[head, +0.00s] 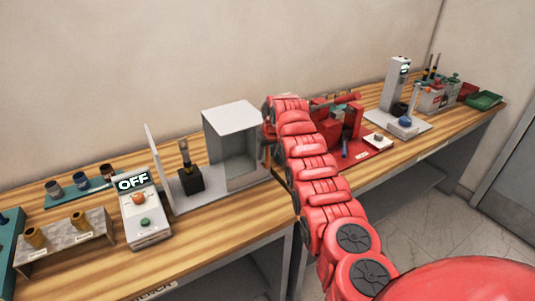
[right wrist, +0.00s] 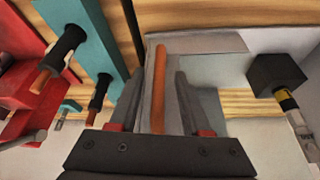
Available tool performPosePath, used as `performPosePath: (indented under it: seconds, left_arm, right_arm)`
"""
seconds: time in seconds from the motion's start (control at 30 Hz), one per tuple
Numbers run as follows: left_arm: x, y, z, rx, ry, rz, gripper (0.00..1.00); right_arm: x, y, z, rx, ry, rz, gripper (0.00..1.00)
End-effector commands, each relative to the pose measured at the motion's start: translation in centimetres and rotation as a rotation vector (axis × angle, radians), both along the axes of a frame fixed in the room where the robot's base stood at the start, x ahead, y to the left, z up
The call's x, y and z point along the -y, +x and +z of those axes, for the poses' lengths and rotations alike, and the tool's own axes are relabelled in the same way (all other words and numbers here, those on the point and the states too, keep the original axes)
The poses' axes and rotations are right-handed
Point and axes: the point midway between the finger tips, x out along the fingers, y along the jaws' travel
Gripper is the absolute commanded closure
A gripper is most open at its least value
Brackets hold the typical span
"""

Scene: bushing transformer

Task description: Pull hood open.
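Gaps show on both sides of the bar. The left gripper is out of view.
A grey box reading OFF (head: 146,215) and a holder with brown cylinders (head: 90,238) stand to the left. A red fixture (head: 340,125) is close to the right of my arm. A tall grey device (head: 396,90) and a green tray (head: 484,100) stand farther right.

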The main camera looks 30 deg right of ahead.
Motion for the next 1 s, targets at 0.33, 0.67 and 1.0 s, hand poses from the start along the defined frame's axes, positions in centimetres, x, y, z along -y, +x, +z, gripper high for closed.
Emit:
performPosePath:
  seconds: [0.33,0.67,1.0]
  left_arm:
    - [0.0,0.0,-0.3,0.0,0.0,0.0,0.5]
    - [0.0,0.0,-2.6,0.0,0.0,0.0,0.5]
    - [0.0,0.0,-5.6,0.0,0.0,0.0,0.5]
  right_arm:
    - [0.0,0.0,0.1,0.001,0.0,0.0,0.53]
    - [-0.3,-1.5,3.7,0.006,-0.001,0.0,0.53]
    - [-0.5,-4.8,11.6,0.007,0.001,-0.003,0.53]
